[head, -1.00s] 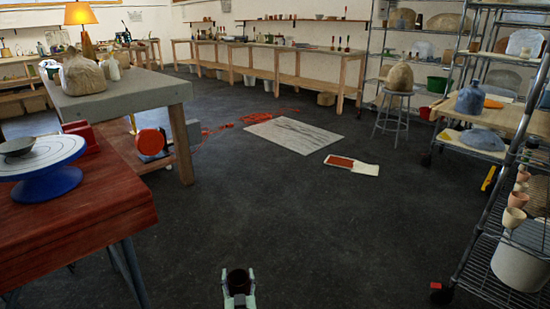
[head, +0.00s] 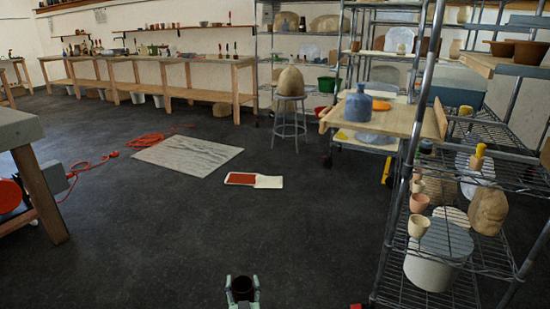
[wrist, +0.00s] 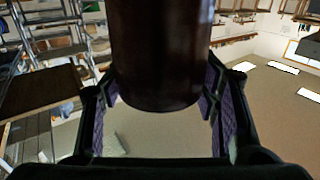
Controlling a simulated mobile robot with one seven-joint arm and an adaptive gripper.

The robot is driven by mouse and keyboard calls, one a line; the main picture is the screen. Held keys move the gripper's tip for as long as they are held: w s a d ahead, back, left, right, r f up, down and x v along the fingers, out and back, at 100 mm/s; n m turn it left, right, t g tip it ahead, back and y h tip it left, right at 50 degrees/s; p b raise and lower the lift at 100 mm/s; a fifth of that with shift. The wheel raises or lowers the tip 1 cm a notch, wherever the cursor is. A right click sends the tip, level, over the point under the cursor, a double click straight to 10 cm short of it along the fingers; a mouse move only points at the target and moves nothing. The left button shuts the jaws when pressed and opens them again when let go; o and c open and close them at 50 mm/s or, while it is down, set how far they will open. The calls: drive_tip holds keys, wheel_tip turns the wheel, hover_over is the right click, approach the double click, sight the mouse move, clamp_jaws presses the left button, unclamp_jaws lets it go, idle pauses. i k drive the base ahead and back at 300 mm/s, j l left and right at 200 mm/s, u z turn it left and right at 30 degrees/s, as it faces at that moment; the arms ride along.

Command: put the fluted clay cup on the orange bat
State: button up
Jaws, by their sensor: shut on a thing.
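My gripper (head: 242,284) is shut on a dark brown cup (head: 242,290) at the bottom middle of the head view. In the wrist view the cup (wrist: 160,55) is a smooth-looking dark cylinder between the two finger pads; I cannot make out fluting on it. A flat orange disc, apparently the orange bat (head: 382,106), lies on the light wooden worktable (head: 405,118) at the right, beside and partly behind a blue-grey bottle (head: 360,107). The gripper is far from that table, over the open floor.
A wire shelf (head: 388,250) with clay cups (head: 419,227) and a white bucket (head: 438,265) stands close on the right. A stool (head: 290,115) bearing a clay form is left of the worktable.

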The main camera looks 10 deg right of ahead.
sight(375, 104)
drive_tip(key=i+z, duration=0.3)
drive_tip(key=i, duration=2.15)
drive_tip(key=z, duration=0.05)
